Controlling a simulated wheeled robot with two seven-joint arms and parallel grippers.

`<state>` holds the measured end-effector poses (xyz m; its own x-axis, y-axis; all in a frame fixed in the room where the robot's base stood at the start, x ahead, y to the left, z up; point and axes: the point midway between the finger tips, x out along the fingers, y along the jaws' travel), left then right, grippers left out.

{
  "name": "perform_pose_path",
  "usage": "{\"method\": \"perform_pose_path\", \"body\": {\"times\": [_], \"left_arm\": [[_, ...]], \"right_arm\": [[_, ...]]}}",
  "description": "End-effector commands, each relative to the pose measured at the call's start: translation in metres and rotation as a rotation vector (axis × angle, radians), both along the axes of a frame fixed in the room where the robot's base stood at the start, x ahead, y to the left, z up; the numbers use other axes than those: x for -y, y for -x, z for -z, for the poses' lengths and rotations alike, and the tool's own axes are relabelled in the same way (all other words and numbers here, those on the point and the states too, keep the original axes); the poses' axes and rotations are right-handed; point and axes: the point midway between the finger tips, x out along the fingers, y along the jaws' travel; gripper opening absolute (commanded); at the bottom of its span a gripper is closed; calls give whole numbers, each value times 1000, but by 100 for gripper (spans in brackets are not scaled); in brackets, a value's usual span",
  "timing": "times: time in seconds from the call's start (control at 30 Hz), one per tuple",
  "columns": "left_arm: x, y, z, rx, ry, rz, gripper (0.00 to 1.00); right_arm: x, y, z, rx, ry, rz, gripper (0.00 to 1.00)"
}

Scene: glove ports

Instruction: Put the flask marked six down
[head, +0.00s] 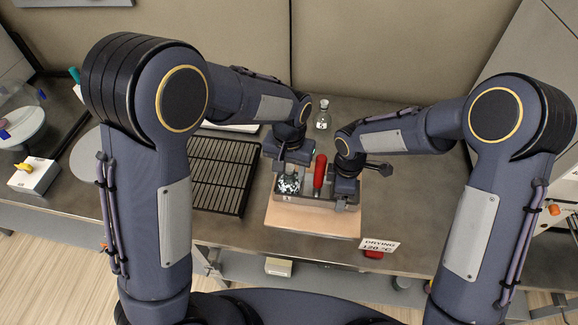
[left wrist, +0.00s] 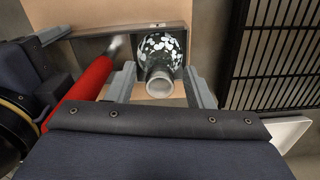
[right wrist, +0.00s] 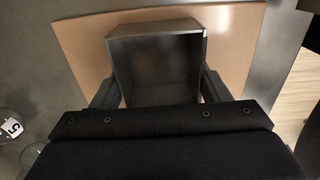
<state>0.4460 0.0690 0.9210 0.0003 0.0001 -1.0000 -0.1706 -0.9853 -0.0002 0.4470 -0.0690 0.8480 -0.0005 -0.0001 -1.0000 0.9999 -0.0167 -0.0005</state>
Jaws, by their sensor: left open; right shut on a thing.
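A flask with dark, white-speckled contents (head: 288,184) stands in the left part of a grey open caddy (head: 338,206); no number is readable on it. My left gripper (head: 287,163) is open above it. In the left wrist view the flask (left wrist: 160,55) has its neck between the two spread fingers (left wrist: 163,88). My right gripper (head: 347,188) is shut on the caddy's right end. In the right wrist view its fingers (right wrist: 160,92) flank an empty compartment (right wrist: 158,68). I cannot tell whether the caddy touches the board below.
A red-handled thing (head: 320,172) stands in the caddy between my grippers. A tan board (head: 300,222) lies under the caddy. A black rack (head: 222,175) is to the left. A clear flask (head: 322,117) stands behind. A "DRYING 120 °C" sign (head: 380,245) is at the front edge.

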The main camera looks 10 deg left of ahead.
Motion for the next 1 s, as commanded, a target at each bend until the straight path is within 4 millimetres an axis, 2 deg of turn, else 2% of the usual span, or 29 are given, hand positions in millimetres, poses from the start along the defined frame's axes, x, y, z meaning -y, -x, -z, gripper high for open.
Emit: {"method": "perform_pose_path", "body": {"times": [0.17,0.5,0.7,1.0], "left_arm": [[1,-1,-11,4,3,0,47],[1,-1,-81,6,3,1,47],[1,-1,-112,4,3,0,47],[-3,1,-125,0,10,-5,47]], "right_arm": [[0,0,-1,1,-1,0,36],[0,0,-1,1,-1,0,36],[0,0,-1,1,-1,0,36],[0,0,-1,2,-1,0,36]]}}
